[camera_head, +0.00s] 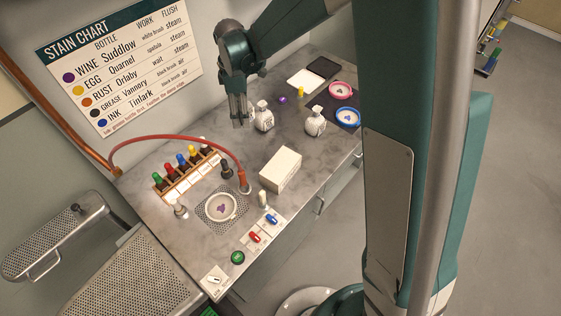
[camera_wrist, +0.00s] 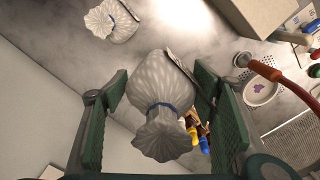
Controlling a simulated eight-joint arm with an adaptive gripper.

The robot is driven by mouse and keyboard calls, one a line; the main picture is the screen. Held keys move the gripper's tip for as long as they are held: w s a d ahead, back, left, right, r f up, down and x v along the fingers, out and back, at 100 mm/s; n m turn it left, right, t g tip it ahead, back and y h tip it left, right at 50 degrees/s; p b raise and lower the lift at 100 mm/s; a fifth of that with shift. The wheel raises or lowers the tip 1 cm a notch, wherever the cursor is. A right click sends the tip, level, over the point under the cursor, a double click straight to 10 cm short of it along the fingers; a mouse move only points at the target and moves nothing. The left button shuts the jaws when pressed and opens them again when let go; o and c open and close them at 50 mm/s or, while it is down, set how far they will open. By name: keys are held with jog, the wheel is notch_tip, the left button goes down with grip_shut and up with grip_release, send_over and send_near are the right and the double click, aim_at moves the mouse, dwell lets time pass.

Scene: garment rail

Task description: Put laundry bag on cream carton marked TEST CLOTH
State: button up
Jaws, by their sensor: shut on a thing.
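My gripper (camera_head: 239,118) is at the back of the counter. In the wrist view, its two green fingers (camera_wrist: 165,115) stand either side of a pale, patterned laundry bag (camera_wrist: 155,95) with a blue tie and a tag, shut on it. In the head view the white laundry bag (camera_head: 264,119) shows right beside the fingertips; whether it is clear of the counter I cannot tell. The cream carton (camera_head: 281,170) stands nearer the front, right of the dish; its corner shows at upper right in the wrist view (camera_wrist: 250,14). I cannot read any marking on it.
A second white bag (camera_head: 315,122) stands to the right; it also shows in the wrist view (camera_wrist: 110,22). A bottle rack (camera_head: 188,173), a red hose (camera_head: 190,139) and a dish (camera_head: 220,207) are at left. Pink (camera_head: 341,90) and blue (camera_head: 348,117) rimmed dishes are at the right edge.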

jog(key=s+d+r+p, duration=0.1)
jog(key=s+d+r, duration=0.1)
jog(key=s+d, duration=0.4)
jog(key=s+d+r+p, duration=0.1)
jog(key=s+d+p, duration=0.1)
jog(key=s+d, duration=0.4)
jog(key=s, duration=0.4)
jog(key=shift+s+d+r+p, duration=0.2)
jog(key=shift+d+r+p, duration=0.1)
jog(key=shift+d+r, duration=0.1)
jog(key=shift+f, duration=0.2)
send_over(280, 164)
jog(key=shift+f, duration=2.8)
jog(key=shift+f, duration=0.15)
jog(key=shift+f, duration=1.95)
jog(key=shift+f, duration=0.2)
jog(key=o, duration=1)
jog(key=shift+r, duration=0.1)
